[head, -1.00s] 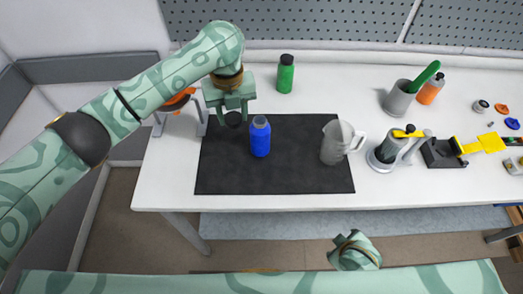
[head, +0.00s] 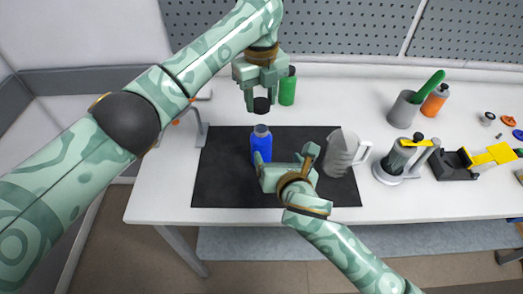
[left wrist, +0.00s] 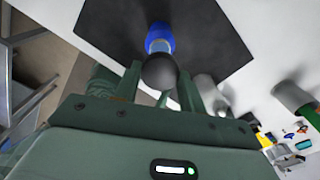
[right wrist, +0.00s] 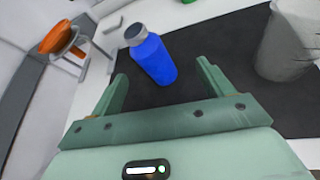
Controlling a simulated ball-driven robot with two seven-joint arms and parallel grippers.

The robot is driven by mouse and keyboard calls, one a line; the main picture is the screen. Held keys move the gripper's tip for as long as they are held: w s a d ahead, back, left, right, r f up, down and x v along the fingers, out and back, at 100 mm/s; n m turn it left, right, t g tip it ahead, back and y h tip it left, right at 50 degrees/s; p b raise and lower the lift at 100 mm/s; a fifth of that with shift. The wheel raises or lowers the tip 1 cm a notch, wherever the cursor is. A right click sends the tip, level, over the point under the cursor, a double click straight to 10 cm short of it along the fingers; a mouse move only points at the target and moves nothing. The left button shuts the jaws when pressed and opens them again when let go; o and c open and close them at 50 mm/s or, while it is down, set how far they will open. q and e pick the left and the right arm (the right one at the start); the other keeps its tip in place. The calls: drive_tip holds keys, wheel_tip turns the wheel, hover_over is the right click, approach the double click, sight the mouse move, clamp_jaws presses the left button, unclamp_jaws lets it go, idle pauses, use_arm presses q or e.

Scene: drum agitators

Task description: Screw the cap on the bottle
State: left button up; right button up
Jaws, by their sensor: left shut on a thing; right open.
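The blue bottle (head: 260,148) stands upright and uncapped on the black mat (head: 222,190); it also shows in the left wrist view (left wrist: 160,32) and the right wrist view (right wrist: 152,60). My left gripper (head: 261,98) is shut on the black cap (head: 262,106) and holds it above the bottle, apart from it. The cap also shows between the fingers in the left wrist view (left wrist: 160,72). My right gripper (head: 284,163) is open and empty, low over the mat just in front of the bottle. In the right wrist view the bottle stands beyond and between its fingers.
A grey pitcher (head: 340,152) stands on the mat to the right of the bottle. A green bottle (head: 288,88) stands behind. A grey cup (head: 404,110), an orange bottle (head: 435,101) and a grey press-like device (head: 399,160) stand further right. The mat's left part is clear.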

sight(259, 135)
drive_tip(key=n, duration=0.1)
drive_tip(key=a+n, duration=0.2)
drive_tip(key=shift+w+r, duration=0.35)
drive_tip(key=shift+r, duration=0.05)
drive_tip(key=shift+w, duration=0.1)
drive_tip(key=x, duration=1.2)
drive_tip(key=shift+a+r, duration=0.15)
drive_tip(key=c, duration=1.5)
use_arm(q)
drive_tip(key=shift+s+f, duration=0.1)
drive_tip(key=shift+f, duration=2.35)
